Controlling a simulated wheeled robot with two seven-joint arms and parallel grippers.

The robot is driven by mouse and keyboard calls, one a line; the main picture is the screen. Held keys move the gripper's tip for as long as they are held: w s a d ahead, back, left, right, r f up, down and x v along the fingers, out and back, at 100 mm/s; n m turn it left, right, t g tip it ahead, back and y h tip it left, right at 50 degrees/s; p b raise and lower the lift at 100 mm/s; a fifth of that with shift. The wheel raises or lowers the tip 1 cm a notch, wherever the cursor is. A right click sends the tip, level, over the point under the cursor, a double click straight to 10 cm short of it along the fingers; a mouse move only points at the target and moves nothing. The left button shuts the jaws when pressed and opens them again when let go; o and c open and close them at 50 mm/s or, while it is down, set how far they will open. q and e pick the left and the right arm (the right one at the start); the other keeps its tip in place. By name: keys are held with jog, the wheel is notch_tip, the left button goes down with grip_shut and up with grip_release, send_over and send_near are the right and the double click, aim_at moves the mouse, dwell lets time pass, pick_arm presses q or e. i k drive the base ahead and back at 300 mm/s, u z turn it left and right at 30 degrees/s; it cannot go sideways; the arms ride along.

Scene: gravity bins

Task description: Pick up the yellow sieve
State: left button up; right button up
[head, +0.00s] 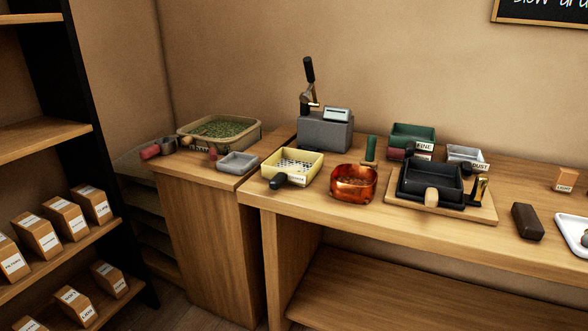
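The yellow sieve (311,173) is a shallow, pale yellow rectangular tray with a perforated bottom. It sits upright near the left end of the long wooden table in the head view. A dark handle (288,180) sticks out from its near left side, and a small label is on its front wall. Its holes look clear, with nothing lying in it. Neither of my grippers is in the picture.
A copper bowl (354,186) stands close at the sieve's right, and a grey press (325,133) behind it. A small grey tray (237,164) is to its left on the wooden cabinet (200,235). A black tray (432,180) is farther right. The table's front edge is near the sieve.

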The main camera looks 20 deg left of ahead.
aim_at(292, 167)
jog(key=z, duration=0.85)
jog(key=i, duration=1.2)
jog(key=u, duration=0.9)
